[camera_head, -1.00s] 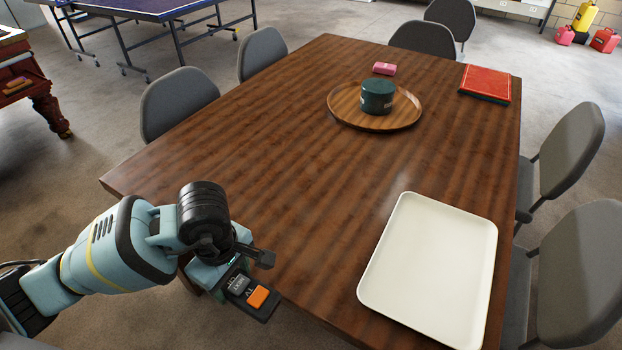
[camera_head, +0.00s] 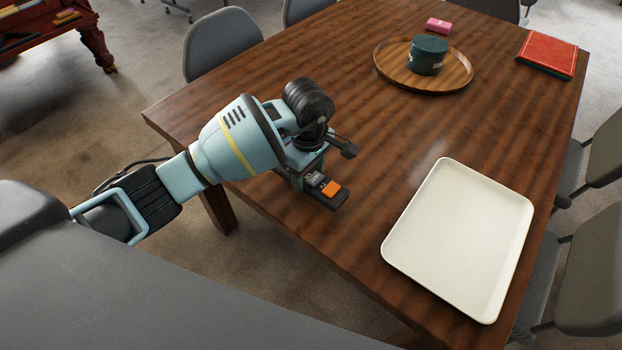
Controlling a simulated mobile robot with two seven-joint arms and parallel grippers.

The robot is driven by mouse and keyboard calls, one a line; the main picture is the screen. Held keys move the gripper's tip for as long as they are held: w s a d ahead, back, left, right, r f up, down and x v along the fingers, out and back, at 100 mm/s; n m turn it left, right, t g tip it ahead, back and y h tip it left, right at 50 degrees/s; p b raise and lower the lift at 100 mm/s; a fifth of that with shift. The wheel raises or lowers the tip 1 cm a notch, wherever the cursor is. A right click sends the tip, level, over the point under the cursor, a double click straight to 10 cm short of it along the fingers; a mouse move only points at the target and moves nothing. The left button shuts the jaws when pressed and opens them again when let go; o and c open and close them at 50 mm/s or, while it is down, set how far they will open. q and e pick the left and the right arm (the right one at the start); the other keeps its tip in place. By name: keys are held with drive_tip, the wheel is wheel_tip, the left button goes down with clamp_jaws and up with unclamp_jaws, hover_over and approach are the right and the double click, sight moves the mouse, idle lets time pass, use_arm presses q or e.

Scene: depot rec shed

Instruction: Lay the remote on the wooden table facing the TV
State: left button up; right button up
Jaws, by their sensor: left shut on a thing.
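The remote (camera_head: 326,190) is a small dark bar with an orange patch and a grey patch on its face. My left gripper (camera_head: 333,172) is shut on it, over the near left part of the wooden table (camera_head: 300,110). The gripper hides part of the remote. I cannot tell whether the remote touches the tabletop. My right gripper is not in view, and no TV shows.
A cream tray (camera_head: 460,235) lies on the right of the table. Farther back are a round wooden tray (camera_head: 455,82) with a dark green tin (camera_head: 428,55), a pink block (camera_head: 438,25) and a red book (camera_head: 547,50). Grey chairs (camera_head: 222,45) surround the table.

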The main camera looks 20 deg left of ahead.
sight(311, 174)
use_arm(q)
drive_tip(key=shift+w+d, duration=0.1)
drive_tip(key=shift+w, duration=0.2)
drive_tip(key=shift+w+f, duration=0.1)
drive_tip(key=shift+f, duration=1.65)
drive_tip(key=shift+f, duration=0.15)
drive_tip(key=o, duration=1.1)
wheel_tip(311, 174, up, 12)
drive_tip(key=shift+r+p, duration=0.1)
drive_tip(key=shift+p, duration=0.2)
